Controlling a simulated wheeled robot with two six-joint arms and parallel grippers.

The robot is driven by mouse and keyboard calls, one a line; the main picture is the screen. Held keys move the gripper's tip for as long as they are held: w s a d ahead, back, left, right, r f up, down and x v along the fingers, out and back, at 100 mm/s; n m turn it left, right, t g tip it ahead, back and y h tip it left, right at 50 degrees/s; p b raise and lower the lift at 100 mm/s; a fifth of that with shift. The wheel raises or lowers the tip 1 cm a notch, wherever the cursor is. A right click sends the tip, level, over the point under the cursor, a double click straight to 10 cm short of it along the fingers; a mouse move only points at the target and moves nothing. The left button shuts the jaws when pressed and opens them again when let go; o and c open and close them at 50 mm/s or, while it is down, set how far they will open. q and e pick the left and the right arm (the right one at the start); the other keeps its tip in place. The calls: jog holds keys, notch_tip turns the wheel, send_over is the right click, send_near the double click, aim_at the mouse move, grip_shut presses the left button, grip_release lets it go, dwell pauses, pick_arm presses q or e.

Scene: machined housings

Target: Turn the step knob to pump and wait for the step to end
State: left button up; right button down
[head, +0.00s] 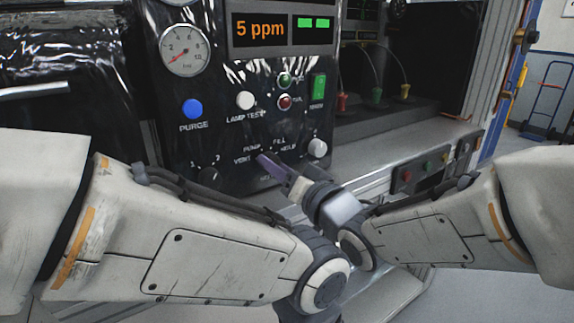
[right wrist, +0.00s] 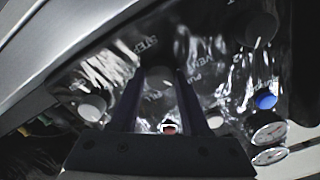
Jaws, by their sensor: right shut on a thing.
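In the head view the right gripper (head: 270,164) reaches the panel below the words PUMP and FILL and hides the knob. VENT and HOLD also show around it. I cannot tell where the knob points. The display (head: 262,28) reads 5 ppm in orange, beside a small screen with two green bars (head: 314,23). My left gripper is out of sight.
A white knob (head: 318,148) stands right of the gripper and a dark knob (head: 209,178) left of it. Above are a blue PURGE button (head: 192,109), a white lamp-test button (head: 245,100) and a green switch (head: 318,87). My left forearm crosses close in front of the panel.

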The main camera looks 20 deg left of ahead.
jog(key=shift+w+m, duration=0.1)
jog(key=shift+m, duration=1)
jog(key=shift+c, duration=2)
grip_release()
jog(key=v, duration=1)
jog(key=shift+d, duration=0.2)
